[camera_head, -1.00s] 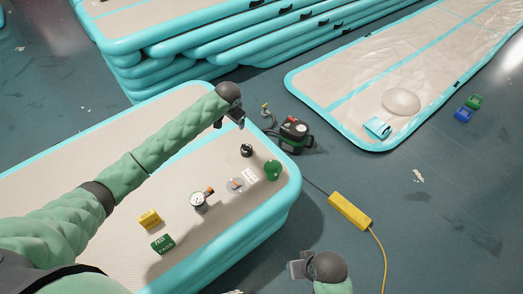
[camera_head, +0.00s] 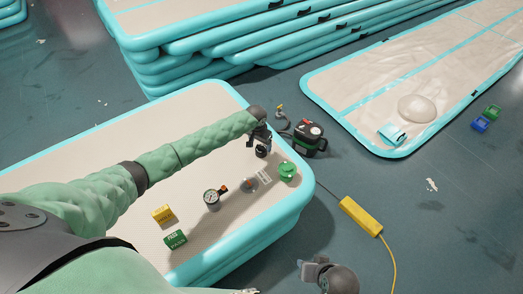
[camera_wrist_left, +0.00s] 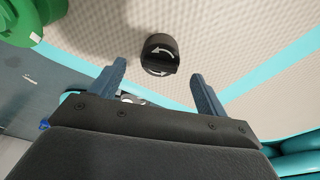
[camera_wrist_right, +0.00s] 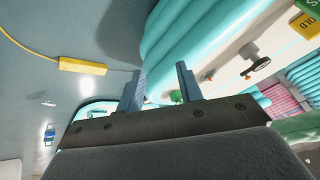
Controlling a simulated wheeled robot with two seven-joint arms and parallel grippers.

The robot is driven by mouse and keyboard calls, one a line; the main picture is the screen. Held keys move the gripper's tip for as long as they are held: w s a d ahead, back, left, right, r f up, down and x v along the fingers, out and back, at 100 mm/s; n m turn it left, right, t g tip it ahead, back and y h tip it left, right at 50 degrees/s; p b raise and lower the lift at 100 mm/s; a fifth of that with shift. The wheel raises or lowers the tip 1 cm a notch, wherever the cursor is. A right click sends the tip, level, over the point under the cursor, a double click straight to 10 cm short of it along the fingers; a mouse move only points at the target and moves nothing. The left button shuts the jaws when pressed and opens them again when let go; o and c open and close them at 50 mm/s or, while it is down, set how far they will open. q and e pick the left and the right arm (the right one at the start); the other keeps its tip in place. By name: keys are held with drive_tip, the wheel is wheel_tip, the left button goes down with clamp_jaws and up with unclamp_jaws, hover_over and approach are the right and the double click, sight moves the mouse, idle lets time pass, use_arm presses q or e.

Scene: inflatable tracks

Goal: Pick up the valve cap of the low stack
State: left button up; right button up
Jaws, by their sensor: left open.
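The black round valve cap (camera_head: 261,151) with white arrows sits on the beige top of the low stack (camera_head: 190,110), near its right end. In the left wrist view the cap (camera_wrist_left: 160,52) shows just beyond and between the fingertips, with no finger touching it that I can see. My left gripper (camera_head: 261,142) is open and empty, close above the cap and partly hiding it. My right gripper (camera_head: 308,268) is open and empty, off the stack's right side at the bottom of the head view; its spread fingers show in the right wrist view (camera_wrist_right: 160,70).
A pump (camera_head: 309,138) and yellow power strip (camera_head: 360,215) are on the floor.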

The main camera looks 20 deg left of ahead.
sight(261, 147)
use_arm(q)
drive_tip(key=shift+w+d+f, duration=0.1)
drive_tip(key=shift+w+f, duration=0.15)
drive_tip(key=shift+f, duration=0.9)
drive_tip(key=shift+w+f, duration=0.2)
drive_tip(key=shift+f, duration=0.9)
drive_tip(key=shift+c, duration=0.3)
drive_tip(key=c, duration=0.9)
